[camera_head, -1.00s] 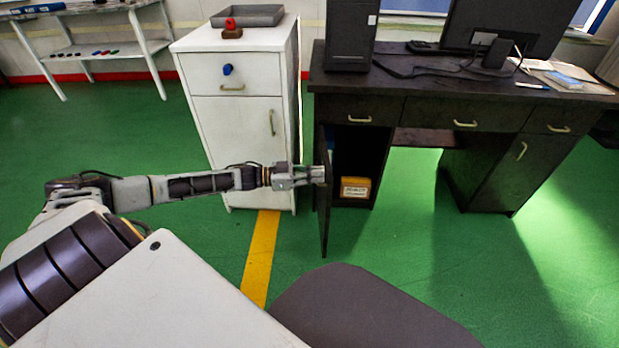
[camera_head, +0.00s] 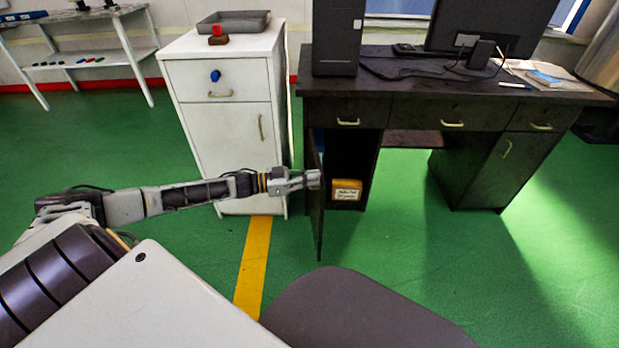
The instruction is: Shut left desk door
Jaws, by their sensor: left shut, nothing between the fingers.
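The dark desk (camera_head: 420,115) stands at the right, with a left and a right cupboard. Its left door (camera_head: 316,205) stands open, swung out towards me and seen nearly edge-on. The left compartment shows a yellow box (camera_head: 346,190) on its floor. My left gripper (camera_head: 314,180) is shut and empty, its fingertips at the outer left face of the door; I cannot tell for sure whether they touch it. The right desk door (camera_head: 495,160) is closed. My right gripper is not in view.
A white cabinet (camera_head: 235,145) with a grey tray (camera_head: 234,20) on top stands just left of the desk, behind my left arm. A computer tower (camera_head: 337,38) and a monitor (camera_head: 490,25) stand on the desk. Green floor (camera_head: 400,270) is free in front.

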